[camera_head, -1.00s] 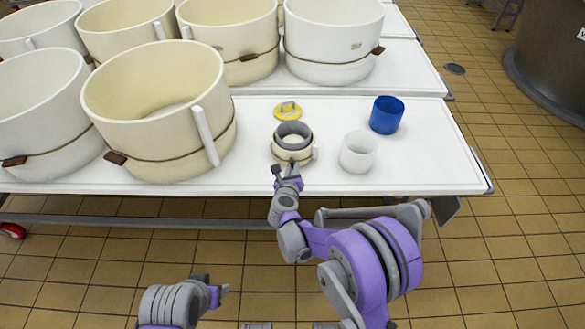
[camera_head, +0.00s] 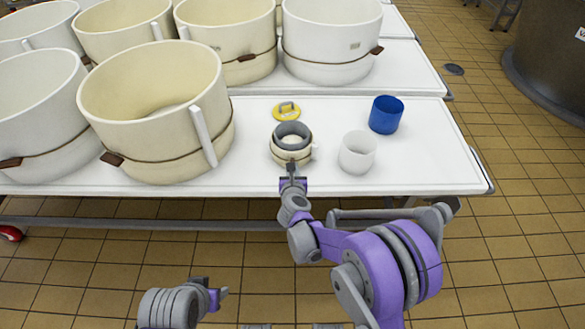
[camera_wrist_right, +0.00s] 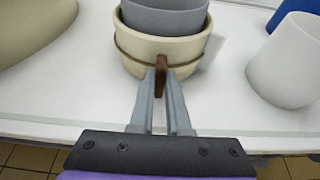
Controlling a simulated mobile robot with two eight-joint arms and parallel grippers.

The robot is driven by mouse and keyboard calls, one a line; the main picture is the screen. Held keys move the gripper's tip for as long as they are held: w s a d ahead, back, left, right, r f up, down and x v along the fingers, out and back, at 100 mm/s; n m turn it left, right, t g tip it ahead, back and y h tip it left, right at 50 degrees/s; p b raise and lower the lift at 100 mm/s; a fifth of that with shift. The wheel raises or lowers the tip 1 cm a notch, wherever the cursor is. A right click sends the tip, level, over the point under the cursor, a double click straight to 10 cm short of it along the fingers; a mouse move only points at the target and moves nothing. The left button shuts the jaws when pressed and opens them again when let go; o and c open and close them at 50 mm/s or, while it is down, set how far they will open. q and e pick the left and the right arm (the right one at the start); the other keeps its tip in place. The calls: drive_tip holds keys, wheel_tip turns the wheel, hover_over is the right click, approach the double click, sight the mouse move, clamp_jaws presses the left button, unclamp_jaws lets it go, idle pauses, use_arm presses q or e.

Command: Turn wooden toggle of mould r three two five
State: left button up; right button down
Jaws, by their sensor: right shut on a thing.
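The small cream mould (camera_head: 278,153) stands near the table's front edge, with a grey cup-like piece (camera_head: 291,130) inside its top and a cord around it. It also shows in the wrist view (camera_wrist_right: 128,62). Its brown wooden toggle (camera_wrist_right: 161,80) sits on the cord at the front. My right gripper (camera_head: 291,168) reaches in from the front, its fingers shut on the toggle from both sides. No label on the mould is readable. My left gripper (camera_head: 217,292) hangs low in front of the table, away from the moulds; its finger opening is unclear.
A white cup (camera_head: 357,153) and a blue cup (camera_head: 386,115) stand right of the mould. A yellow lid with a handle (camera_head: 287,111) lies behind it. Large cream moulds (camera_head: 150,110) crowd the left and back. The table's right end (camera_head: 440,160) is clear.

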drive_tip(key=c, duration=0.9)
unclamp_jaws()
drive_tip(key=p+v, duration=0.2)
drive_tip(key=v, duration=0.9)
drive_tip(key=shift+w, duration=0.1)
